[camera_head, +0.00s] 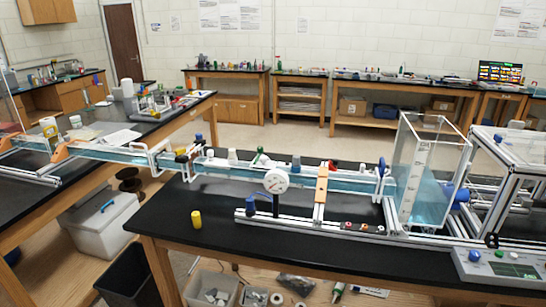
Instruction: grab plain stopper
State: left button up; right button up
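No item can be identified for certain as the plain stopper. A yellow cylinder (196,219) stands upright alone on the black bench top, left of the rail frame. A plain pale grey tapered piece (232,157) stands at the far side of the long water channel (225,169). Several small red and white pieces (363,227) sit in a row along the front rail, too small to make out in detail. Neither of my grippers shows in the head view.
A clear tank of blue water (425,185) stands at the right of the channel. A white round gauge (276,180) and an orange crosspiece (321,184) rise mid-bench. A control panel (500,265) sits front right. The front left bench top is mostly clear.

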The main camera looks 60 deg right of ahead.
aim_at(232, 152)
jog(key=z, duration=1.85)
jog(key=i+j, duration=0.15)
jog(key=j, duration=0.25)
jog(key=i+j, duration=0.1)
jog(key=j, duration=0.3)
jog(key=i+j, duration=0.15)
jog(key=j, duration=0.2)
jog(key=i+j, duration=0.15)
jog(key=j, duration=0.25)
jog(key=i+j, duration=0.15)
jog(key=j, duration=0.25)
jog(key=z, duration=1.1)
